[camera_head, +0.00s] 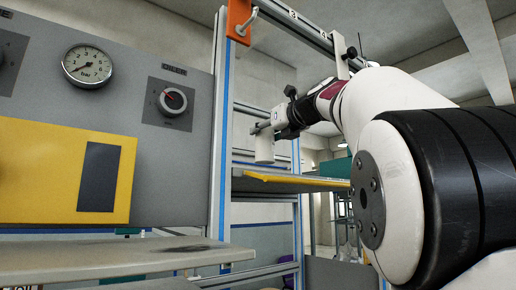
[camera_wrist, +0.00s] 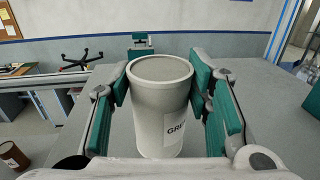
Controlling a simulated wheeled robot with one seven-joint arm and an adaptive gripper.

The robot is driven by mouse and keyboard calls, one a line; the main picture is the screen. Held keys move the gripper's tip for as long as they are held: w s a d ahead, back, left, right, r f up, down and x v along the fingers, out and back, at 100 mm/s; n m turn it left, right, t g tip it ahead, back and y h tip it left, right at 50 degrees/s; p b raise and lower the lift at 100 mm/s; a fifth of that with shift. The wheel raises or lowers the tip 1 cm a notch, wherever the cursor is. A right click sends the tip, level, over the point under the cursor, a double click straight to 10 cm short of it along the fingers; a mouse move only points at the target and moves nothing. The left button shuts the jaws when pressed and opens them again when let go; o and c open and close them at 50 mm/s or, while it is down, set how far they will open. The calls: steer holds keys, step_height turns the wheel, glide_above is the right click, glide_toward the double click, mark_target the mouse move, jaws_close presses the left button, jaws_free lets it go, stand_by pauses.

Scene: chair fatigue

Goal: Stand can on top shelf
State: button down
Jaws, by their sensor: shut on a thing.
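A pale grey-white can (camera_wrist: 160,110) with a label reading "GRE" stands upright between the green-padded fingers of my gripper (camera_wrist: 162,75) in the wrist view. The fingers are closed on its two sides. In the head view the can (camera_head: 264,149) hangs below my gripper (camera_head: 266,130), above the left part of a shelf (camera_head: 300,181) with a yellow front edge. A small gap seems to show between the can and the shelf. The can's underside is hidden in the wrist view, so contact there cannot be told.
A blue-and-metal upright (camera_head: 222,140) stands left of the can. A grey panel with a gauge (camera_head: 87,66) and a knob (camera_head: 172,101) is further left. A lower grey surface (camera_head: 100,258) lies in front. The wrist view shows an office chair (camera_wrist: 80,61) and a brown bin (camera_wrist: 13,156).

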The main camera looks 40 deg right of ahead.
mark_target(263, 142)
steer(key=shift+w+a, duration=0.1)
steer(key=shift+a, duration=0.85)
steer(key=shift+f+b, duration=0.65)
steer(key=shift+f, duration=1.1)
steer(key=shift+f, duration=0.15)
steer(key=c, duration=0.8)
jaws_free()
steer(key=shift+c, duration=0.2)
steer(key=s+a, duration=0.1)
steer(key=s, duration=1.1)
steer(key=shift+a, duration=0.15)
